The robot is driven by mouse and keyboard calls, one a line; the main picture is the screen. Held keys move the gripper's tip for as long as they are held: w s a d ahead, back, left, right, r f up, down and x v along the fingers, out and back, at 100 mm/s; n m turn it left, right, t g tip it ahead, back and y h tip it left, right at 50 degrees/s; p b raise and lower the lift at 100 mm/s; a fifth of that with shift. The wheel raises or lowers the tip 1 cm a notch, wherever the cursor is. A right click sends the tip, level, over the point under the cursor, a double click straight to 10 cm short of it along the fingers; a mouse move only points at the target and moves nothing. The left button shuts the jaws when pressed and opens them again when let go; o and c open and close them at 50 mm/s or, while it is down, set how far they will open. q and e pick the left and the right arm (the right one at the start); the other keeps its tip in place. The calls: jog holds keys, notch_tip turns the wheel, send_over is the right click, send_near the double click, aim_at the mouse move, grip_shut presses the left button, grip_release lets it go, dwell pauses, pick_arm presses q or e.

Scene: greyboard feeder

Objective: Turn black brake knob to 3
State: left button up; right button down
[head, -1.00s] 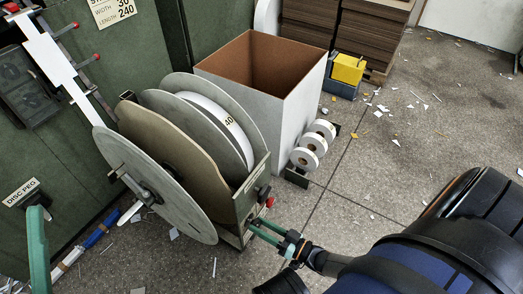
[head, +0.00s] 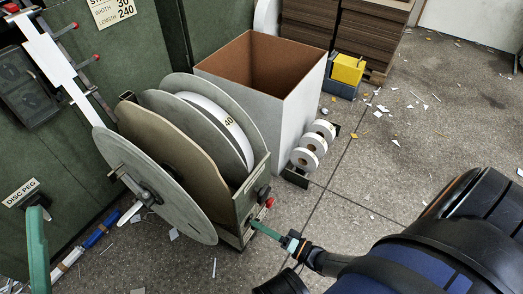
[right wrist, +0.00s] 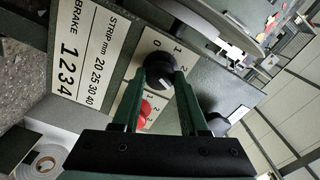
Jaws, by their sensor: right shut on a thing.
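The black brake knob (right wrist: 158,66) sits on a pale dial plate in the right wrist view. My right gripper (right wrist: 159,82) is shut on it, with one green finger on each side. The knob has a light mark on its face; I cannot tell which number it points to. A printed label (right wrist: 75,60) beside it reads BRAKE 1 2 3 4. In the head view my right gripper (head: 254,223) reaches the end of the reel stand (head: 256,180) from the lower right, and the gripped knob cannot be made out there.
A red knob (right wrist: 146,110) is close to the black one, between the fingers in the right wrist view. A large grey disc (head: 150,185) stands left of the gripper. White rolls (head: 308,150) and a tall box (head: 290,100) are behind. Scrap-strewn floor (head: 350,200) is open to the right.

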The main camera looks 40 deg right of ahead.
jog(key=shift+s+m, duration=0.1)
jog(key=shift+m, duration=0.2)
jog(key=shift+c, duration=2.2)
grip_release()
jog(key=s+d+n, duration=0.4)
jog(key=s+n, duration=0.7)
jog(key=n, duration=0.2)
jog(key=shift+s+d+p, duration=0.25)
jog(key=shift+d+p, duration=0.05)
jog(key=shift+d, duration=0.1)
